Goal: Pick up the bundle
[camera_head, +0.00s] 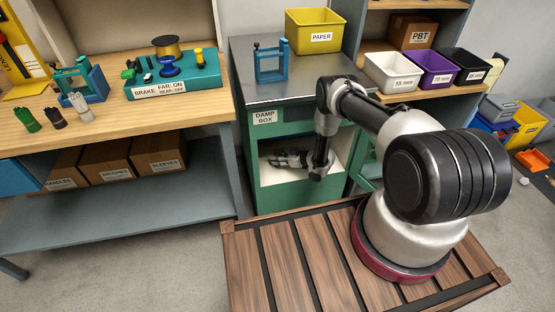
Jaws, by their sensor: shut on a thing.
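My gripper (276,160) reaches into the open front of the green damp box (256,190), pointing left. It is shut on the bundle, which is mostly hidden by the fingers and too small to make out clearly. The inside of the box is pale. Three other small bundles stand on the wooden bench at the left: a green one (27,120), a dark one (54,118) and a whitish one (80,107).
The damp box's walls close in around my gripper. A blue clamp stand (271,62) and a yellow paper bin (315,32) stand on its top. A teal brake fixture (172,84) sits on the bench. White (392,73), purple and black bins stand at the right.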

